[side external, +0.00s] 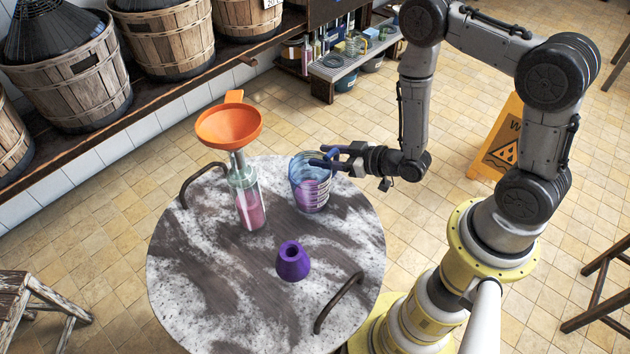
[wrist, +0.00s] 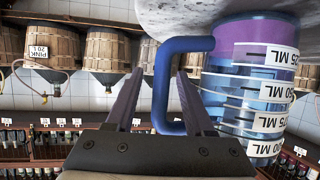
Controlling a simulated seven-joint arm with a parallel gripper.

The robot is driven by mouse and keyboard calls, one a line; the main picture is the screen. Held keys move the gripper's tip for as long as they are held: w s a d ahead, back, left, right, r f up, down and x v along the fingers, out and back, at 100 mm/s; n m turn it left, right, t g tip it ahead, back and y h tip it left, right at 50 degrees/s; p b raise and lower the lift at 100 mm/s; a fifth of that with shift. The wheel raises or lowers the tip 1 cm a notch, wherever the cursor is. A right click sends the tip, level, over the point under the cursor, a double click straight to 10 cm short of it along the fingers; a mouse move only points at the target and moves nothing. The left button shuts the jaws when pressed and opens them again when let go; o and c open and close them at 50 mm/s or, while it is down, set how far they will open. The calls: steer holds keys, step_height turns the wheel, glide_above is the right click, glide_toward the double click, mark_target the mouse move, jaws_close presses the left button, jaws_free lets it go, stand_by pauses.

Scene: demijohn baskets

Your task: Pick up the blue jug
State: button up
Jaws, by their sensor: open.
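The blue jug (side external: 311,190) is a clear, ribbed measuring jug with a blue handle and purple liquid in its lower part. It stands upright near the back right edge of the round table (side external: 185,290). My gripper (side external: 328,158) is level with the jug's upper part, at its right side, by the handle. In the wrist view, which is upside down, the jug (wrist: 235,92) fills the right side with its white ML labels. Its handle (wrist: 161,95) appears between the two open fingers of my gripper (wrist: 161,70). Whether a finger touches the handle I cannot tell.
A glass bottle (side external: 247,205) with an orange funnel (side external: 228,124) stands left of the jug. A purple cone-shaped piece (side external: 292,262) stands nearer the front. The table has curved metal handles (side external: 338,303). A yellow floor sign (side external: 497,145) stands behind my arm.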

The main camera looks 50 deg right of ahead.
jaws_close()
steer(key=shift+w, duration=0.1)
stand_by(1.3)
